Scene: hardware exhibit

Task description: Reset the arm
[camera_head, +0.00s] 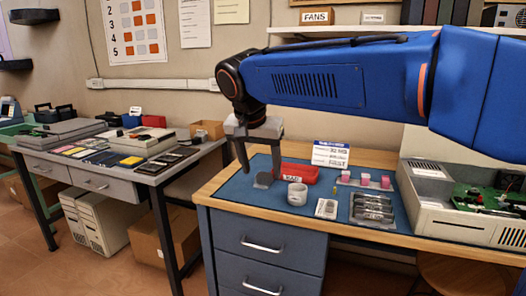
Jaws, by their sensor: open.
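My blue arm reaches in from the right, above the workbench (216,187). My gripper (260,172) points down over the left part of the blue mat (236,190). Its dark fingers are apart, with nothing seen between them. A small grey disc-like item (264,180) shows close to the fingertips. I cannot tell whether it touches them. A white cup-like container (294,194) stands just to the right of the gripper. A red tray (300,172) lies behind it.
An open computer case (440,215) with a green board stands at the bench's right. A grey desk (150,178) with several devices stands at left. Floor shows between desk and bench.

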